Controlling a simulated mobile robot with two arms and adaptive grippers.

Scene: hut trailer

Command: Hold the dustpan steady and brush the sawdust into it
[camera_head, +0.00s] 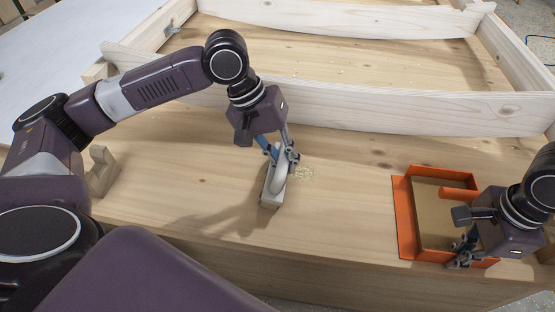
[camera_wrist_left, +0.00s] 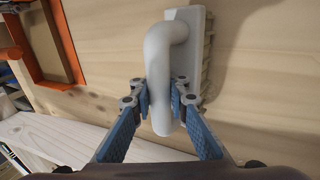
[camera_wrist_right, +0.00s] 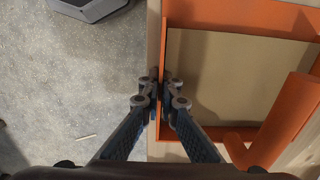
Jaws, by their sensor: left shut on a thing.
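The brush has a pale grey looped handle (camera_wrist_left: 163,60) and a light block (camera_head: 271,197) with bristles; it stands on the wooden panel. My left gripper (camera_head: 280,155) is shut on the handle from above. A small patch of pale sawdust (camera_head: 304,173) lies just right of the brush. The orange dustpan (camera_head: 402,215) with a brown inner floor lies flat on the panel to the right, its orange handle (camera_head: 458,193) partly behind my right arm. My right gripper (camera_wrist_right: 160,95) has its fingertips on both sides of the dustpan's side wall, pinching it near the panel's front edge.
Pale timber beams (camera_head: 400,108) cross the panel behind the brush. A wooden block (camera_head: 102,172) stands at the left. The panel between sawdust and dustpan is clear. The speckled floor (camera_wrist_right: 70,90) lies beyond the front edge.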

